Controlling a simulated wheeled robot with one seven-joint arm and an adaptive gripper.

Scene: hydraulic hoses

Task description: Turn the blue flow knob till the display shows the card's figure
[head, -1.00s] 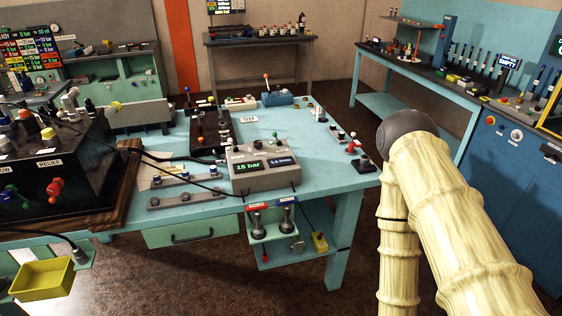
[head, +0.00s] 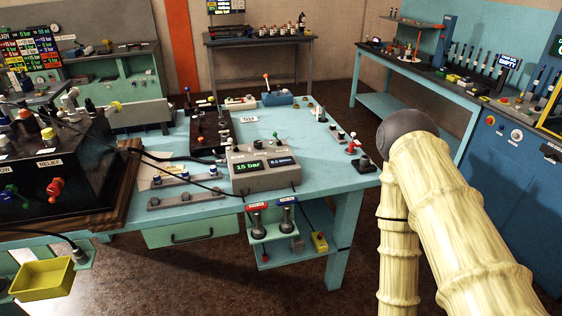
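A black unit (head: 75,165) stands on the bench at the left, cut by the frame edge. A red knob (head: 55,187) sits under the label "RELIEF". A grey display box (head: 266,181) stands mid-bench; its left screen (head: 248,166) reads 15 bar in green. Its right screen (head: 281,161) is too small to read surely. I cannot tell which card is meant. My arm, in a cream sleeve, shows at the right; my gripper is out of view.
The turquoise bench (head: 320,178) has some clear top to the right of the display box. Black hoses cross from the unit to the display box. A yellow tray (head: 42,279) is at the lower left. Another bench (head: 400,72) stands at the right.

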